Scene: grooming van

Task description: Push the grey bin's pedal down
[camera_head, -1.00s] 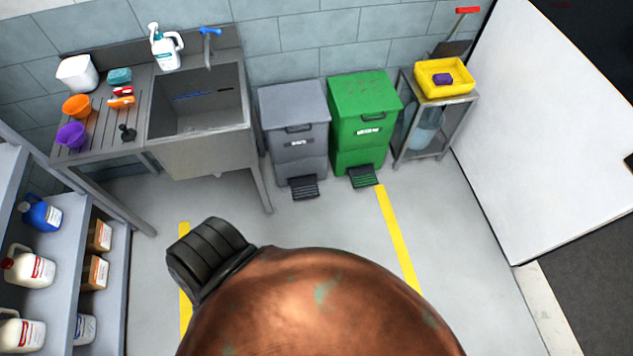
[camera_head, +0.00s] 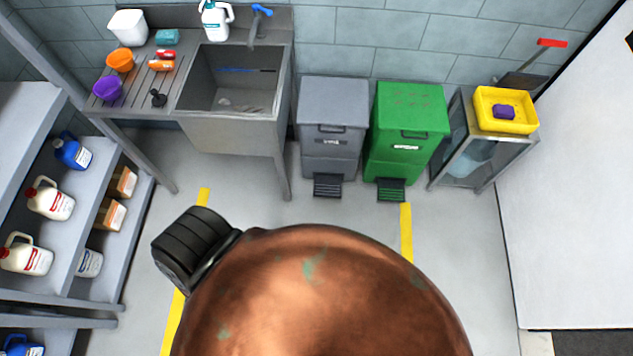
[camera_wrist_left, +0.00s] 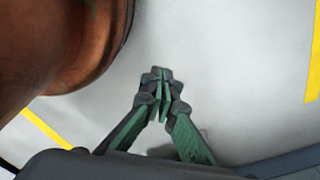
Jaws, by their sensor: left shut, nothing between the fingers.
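The grey bin (camera_head: 332,122) stands against the back wall in the head view, between the sink and the green bin (camera_head: 407,125). Its black ribbed pedal (camera_head: 328,186) sticks out at floor level in front. The pedal looks raised and the lid is closed. In the left wrist view my left gripper (camera_wrist_left: 160,84) is shut and empty, its fingertips together above bare floor. The bins and the pedal are not in that view. Neither gripper shows in the head view, so the right gripper is not seen.
A steel sink (camera_head: 232,100) stands left of the bins, its front leg near the grey bin. A small metal stand with a yellow tub (camera_head: 504,110) is on the right. Shelves with jugs (camera_head: 50,200) line the left. The floor before the bins is clear between yellow lines.

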